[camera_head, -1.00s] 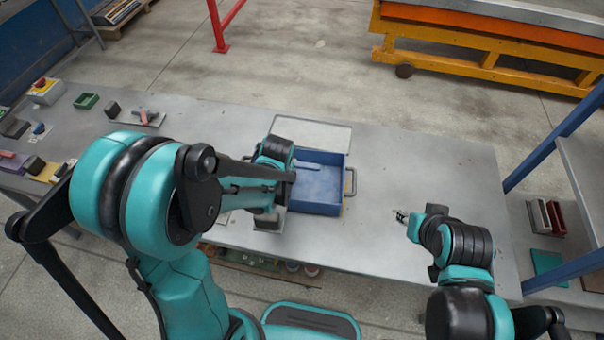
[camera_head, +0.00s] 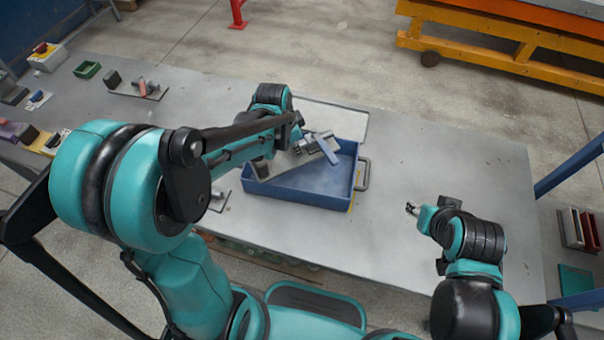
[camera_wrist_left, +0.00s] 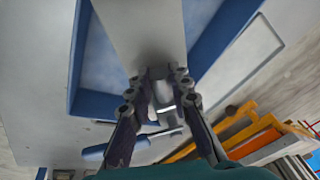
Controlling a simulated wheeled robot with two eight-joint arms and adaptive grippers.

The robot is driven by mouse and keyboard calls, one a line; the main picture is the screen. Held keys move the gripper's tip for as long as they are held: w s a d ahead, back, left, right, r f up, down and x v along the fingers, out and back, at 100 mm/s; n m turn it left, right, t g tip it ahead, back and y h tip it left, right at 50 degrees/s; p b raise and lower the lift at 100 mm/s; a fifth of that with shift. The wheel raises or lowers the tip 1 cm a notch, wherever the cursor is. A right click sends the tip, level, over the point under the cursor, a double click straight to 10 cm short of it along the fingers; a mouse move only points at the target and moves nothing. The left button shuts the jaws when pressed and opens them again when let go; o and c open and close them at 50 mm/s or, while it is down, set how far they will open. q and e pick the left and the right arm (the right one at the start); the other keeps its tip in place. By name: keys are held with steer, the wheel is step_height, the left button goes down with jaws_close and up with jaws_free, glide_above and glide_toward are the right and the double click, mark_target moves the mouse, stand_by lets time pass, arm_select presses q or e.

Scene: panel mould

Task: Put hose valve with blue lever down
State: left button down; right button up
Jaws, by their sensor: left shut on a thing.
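The hose valve shows a blue lever (camera_head: 327,150) and grey metal parts over the blue tray (camera_head: 300,195). In the left wrist view its blue lever (camera_wrist_left: 115,148) lies beside the fingers. My left gripper (camera_wrist_left: 162,78) is shut on the valve's metal body, with the tray below. A flat grey plate (camera_wrist_left: 145,30) extends from between the fingertips across the tray; I cannot tell if it belongs to the valve. In the head view my left arm hides part of the grip. My right gripper (camera_head: 412,208) is away to the right above bare table, its fingers too small to judge.
A grey handle (camera_head: 363,173) sticks out from the tray's right side. The table (camera_head: 440,145) is clear to the right. A plate with a red handle (camera_head: 148,88), a green box (camera_head: 88,70) and other small items stand on the left.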

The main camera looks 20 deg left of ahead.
arm_select(q)
steer(key=w+m, duration=0.1)
steer(key=m, duration=0.1)
steer(key=shift+w+m+h, duration=0.1)
steer(key=shift+m+h, duration=0.2)
steer(key=shift+w+m, duration=0.1)
steer(key=shift+m, duration=0.2)
steer(key=b, duration=0.4)
glide_above(297, 171)
step_height(297, 171, down, 9)
steer(key=shift+f, duration=0.15)
steer(key=shift+w+f, duration=0.1)
steer(key=shift+f, duration=0.2)
steer(key=shift+f, duration=0.15)
steer(key=c, duration=1.4)
jaws_free()
